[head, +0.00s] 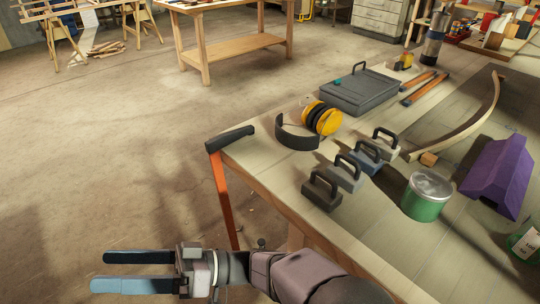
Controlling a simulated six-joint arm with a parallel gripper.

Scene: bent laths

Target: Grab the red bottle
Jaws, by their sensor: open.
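I cannot make out a red bottle in the head view. A dark bottle-like container (433,42) with a blue band stands at the far right of the bench, but it is not red. My gripper (97,271) is at the lower left, with its two long fingers apart and nothing between them. It points left over the floor, outside the near edge of the bench and away from the things on it.
The bench (300,212) bears clamp-like blocks (322,190), a green tin (427,196), yellow ear muffs (322,118), a grey case (360,92), a purple object (498,172) and a bent lath (470,128). An orange bar (221,190) with a black top stands at its corner.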

